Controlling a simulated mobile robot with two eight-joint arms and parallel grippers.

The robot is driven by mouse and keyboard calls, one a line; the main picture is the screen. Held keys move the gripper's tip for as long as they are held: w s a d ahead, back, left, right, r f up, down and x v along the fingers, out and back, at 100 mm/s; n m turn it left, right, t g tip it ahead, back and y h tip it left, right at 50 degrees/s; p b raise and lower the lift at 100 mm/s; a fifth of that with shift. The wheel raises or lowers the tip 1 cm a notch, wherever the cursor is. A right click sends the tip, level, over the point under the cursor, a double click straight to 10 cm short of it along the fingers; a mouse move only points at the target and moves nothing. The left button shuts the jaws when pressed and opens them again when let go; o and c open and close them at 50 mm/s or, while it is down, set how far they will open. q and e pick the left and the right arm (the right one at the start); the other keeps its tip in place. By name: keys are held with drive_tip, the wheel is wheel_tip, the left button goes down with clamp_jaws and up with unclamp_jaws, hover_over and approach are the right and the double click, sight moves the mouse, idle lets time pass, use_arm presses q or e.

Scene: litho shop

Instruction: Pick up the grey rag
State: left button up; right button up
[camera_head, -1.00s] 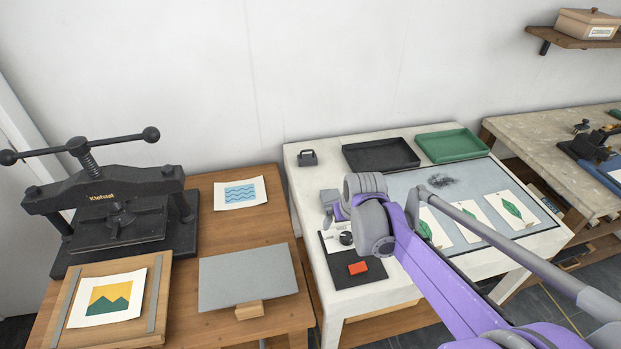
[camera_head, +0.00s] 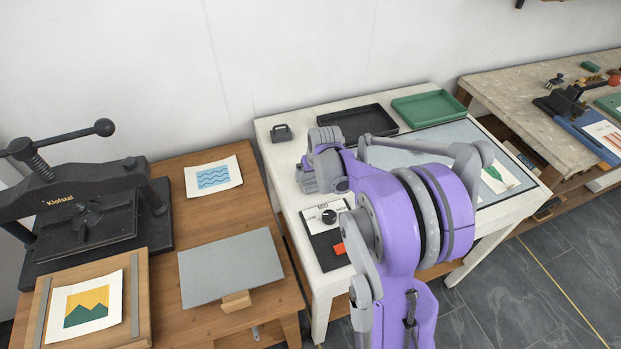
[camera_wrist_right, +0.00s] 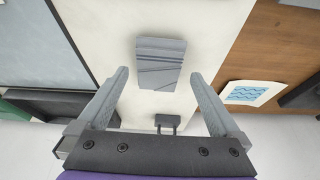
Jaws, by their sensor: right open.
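The grey rag (camera_wrist_right: 160,62), folded with creases across it, lies flat on the pale table top in the right wrist view. My right gripper (camera_wrist_right: 158,74) is open and empty, with its two fingers apart on either side of the rag in that view. The rag lies beyond the palm, and I cannot tell how high the fingers are above it. In the head view my right gripper (camera_head: 312,178) is over the left part of the white table, and I cannot pick the rag out from the grey gripper parts there. My left gripper is out of view.
A small dark handled block (camera_head: 281,133), a black tray (camera_head: 358,123) and a green tray (camera_head: 428,108) stand along the back of the white table (camera_head: 275,160). The wooden press table (camera_head: 222,228) is left.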

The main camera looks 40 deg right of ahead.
sight(311, 178)
drive_tip(key=x, duration=0.4)
drive_tip(key=shift+w+d, duration=0.15)
drive_tip(key=shift+w, duration=0.1)
drive_tip(key=shift+r, duration=0.1)
drive_tip(key=shift+c, duration=0.3)
drive_tip(key=c, duration=1.1)
wheel_tip(311, 178, up, 10)
